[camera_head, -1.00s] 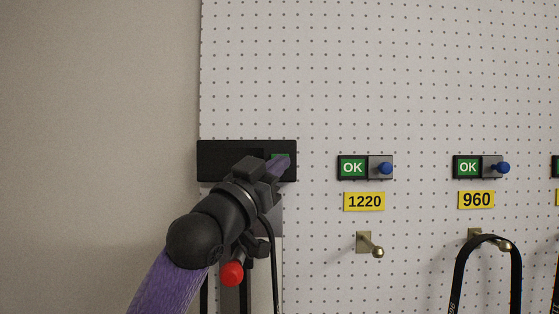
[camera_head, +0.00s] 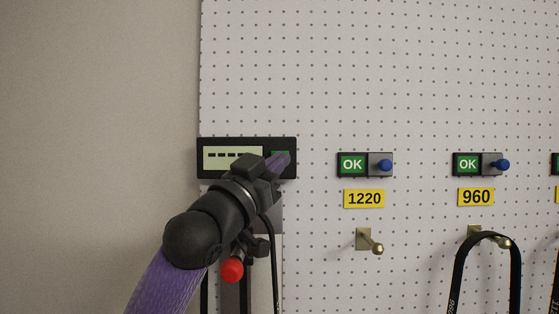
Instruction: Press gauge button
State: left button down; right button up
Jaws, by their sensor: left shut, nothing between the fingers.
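The gauge (camera_head: 207,175) is a black box on the left edge of the pegboard. Its pale display (camera_head: 222,156) is lit and shows a row of dashes. A green button (camera_head: 275,154) at its right end is mostly hidden behind my left gripper (camera_head: 284,161). The left gripper is shut and empty, with its purple fingertips over the button; they look to be touching it or very close, I cannot tell which. My right gripper is not in view.
Two OK units with blue knobs (camera_head: 385,165) (camera_head: 502,165) are on the board to the right. Yellow labels 1220 (camera_head: 364,199) and 960 (camera_head: 476,197) sit below them. A brass hook (camera_head: 370,241) is empty; another holds a black belt (camera_head: 460,270). A red knob (camera_head: 231,270) shows below my left gripper.

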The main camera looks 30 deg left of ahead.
pick_arm(q)
jog(key=s+d, duration=0.1)
jog(key=s+d+b, duration=0.1)
jog(key=s, duration=0.1)
jog(key=s+d, duration=0.1)
jog(key=s, duration=0.1)
dwell(0.4)
